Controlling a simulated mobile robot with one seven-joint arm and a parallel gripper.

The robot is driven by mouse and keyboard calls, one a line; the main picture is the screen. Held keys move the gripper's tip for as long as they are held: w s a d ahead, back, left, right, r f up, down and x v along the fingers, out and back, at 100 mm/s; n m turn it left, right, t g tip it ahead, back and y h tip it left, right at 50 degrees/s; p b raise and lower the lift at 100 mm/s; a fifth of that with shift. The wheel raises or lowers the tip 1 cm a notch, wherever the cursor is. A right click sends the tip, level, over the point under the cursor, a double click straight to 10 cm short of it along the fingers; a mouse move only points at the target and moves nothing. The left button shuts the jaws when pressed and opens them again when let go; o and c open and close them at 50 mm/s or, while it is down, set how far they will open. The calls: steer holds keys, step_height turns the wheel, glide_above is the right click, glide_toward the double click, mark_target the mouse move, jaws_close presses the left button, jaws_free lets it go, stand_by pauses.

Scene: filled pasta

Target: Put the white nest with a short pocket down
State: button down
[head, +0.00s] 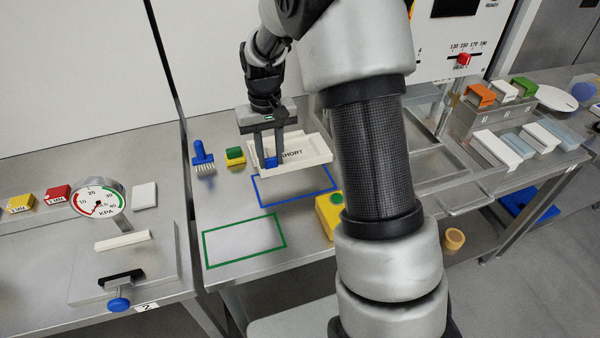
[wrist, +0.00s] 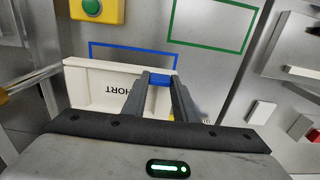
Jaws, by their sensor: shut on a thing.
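The white nest (head: 312,160) is a shallow tray marked SHORT, with a blue grip block (head: 271,162) at its left end in the head view. My gripper (head: 270,155) points down and is shut on this blue block. In the wrist view the nest (wrist: 90,82) lies left of the fingers and the blue block shows between the fingertips (wrist: 160,78). The nest covers the back edge of a blue outlined rectangle (head: 262,200) on the steel table. Its underside is hidden, so I cannot tell whether it touches the table.
A green outlined rectangle (head: 245,241) in front is empty. A yellow box with a green button (head: 329,212) stands right of it, beside my arm. A gap separates the left table.

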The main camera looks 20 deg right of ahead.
steer(key=shift+w+d+f, duration=0.1)
steer(key=shift+w, duration=0.05)
steer(key=shift+f, duration=5.05)
steer(key=c, duration=1.4)
jaws_free()
